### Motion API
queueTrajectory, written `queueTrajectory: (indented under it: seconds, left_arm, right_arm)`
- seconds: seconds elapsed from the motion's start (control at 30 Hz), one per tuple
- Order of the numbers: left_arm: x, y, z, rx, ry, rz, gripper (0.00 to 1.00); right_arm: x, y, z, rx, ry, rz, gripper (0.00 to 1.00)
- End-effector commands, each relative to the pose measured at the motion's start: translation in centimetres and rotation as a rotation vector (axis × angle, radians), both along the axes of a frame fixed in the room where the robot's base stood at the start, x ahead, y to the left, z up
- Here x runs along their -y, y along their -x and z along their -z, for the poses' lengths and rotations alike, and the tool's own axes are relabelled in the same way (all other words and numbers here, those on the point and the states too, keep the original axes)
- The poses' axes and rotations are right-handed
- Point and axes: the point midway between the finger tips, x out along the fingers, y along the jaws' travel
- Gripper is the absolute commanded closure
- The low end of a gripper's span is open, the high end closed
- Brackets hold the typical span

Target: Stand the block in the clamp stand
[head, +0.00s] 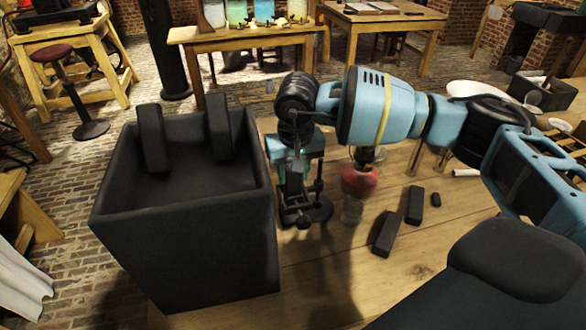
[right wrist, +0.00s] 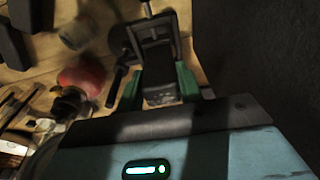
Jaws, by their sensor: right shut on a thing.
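My right gripper (head: 298,178) points down over the table, at the clamp stand (head: 300,216), a dark metal frame on a round base. In the right wrist view the green fingers of my right gripper (right wrist: 158,86) are shut on a dark block (right wrist: 160,82). The clamp stand's frame (right wrist: 152,32) shows just beyond and around the block's far end. I cannot tell whether the block touches the stand or rests in it. The gripper hides much of the block in the head view. My left gripper is not in view.
Right of the stand are a red bulb-shaped thing (head: 358,180) and several dark blocks (head: 387,235) lying on the wooden table (head: 415,260). The table's front middle is clear.

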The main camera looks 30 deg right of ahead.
Motion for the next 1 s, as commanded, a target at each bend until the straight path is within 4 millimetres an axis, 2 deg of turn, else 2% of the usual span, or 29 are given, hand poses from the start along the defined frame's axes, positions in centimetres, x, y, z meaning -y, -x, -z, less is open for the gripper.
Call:
queueTrajectory:
  seconds: [1.0]
  left_arm:
    - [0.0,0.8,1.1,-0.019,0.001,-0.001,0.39]
  right_arm:
    - [0.0,0.0,2.2,0.001,-0.001,0.0,0.99]
